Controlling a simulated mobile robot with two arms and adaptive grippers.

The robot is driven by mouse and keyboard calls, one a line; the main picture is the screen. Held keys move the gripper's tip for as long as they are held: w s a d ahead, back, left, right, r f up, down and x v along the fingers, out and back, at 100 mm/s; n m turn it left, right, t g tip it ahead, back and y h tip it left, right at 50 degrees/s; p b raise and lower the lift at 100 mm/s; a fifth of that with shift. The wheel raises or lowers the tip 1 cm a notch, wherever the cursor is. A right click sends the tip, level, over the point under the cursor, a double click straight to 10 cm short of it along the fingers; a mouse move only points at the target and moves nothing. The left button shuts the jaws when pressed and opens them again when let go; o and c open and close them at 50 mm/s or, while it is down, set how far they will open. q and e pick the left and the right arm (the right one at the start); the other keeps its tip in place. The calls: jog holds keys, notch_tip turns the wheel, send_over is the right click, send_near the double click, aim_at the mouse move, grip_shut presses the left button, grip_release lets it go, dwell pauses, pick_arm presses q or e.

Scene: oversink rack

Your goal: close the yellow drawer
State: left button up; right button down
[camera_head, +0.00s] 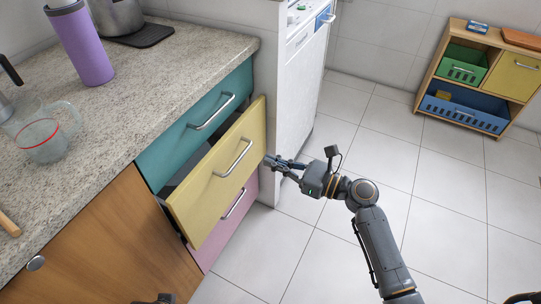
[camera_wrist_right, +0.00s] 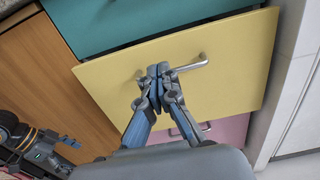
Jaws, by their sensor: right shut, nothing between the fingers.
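The yellow drawer (camera_head: 215,175) is the middle one of three in the counter. It is pulled out, with a dark gap behind its front, and has a silver bar handle (camera_head: 234,158).
A teal drawer (camera_head: 200,115) above and a pink drawer (camera_head: 236,222) below look shut. A white appliance (camera_head: 300,95) stands right of the drawers. A purple bottle (camera_head: 80,45) and glass jug (camera_head: 42,138) stand on the counter. Tiled floor in front is clear.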

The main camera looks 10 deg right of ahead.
aim_at(225, 143)
jog(key=b+x, duration=0.1)
jog(key=x, duration=0.9)
jog(key=shift+w, duration=0.1)
pick_arm(q)
notch_tip(225, 143, up, 6)
jog(key=shift+s+b, duration=0.15)
jog(key=shift+b, duration=0.15)
pick_arm(e)
jog(key=shift+x, duration=0.8)
pick_arm(q)
jog(key=shift+a, duration=0.1)
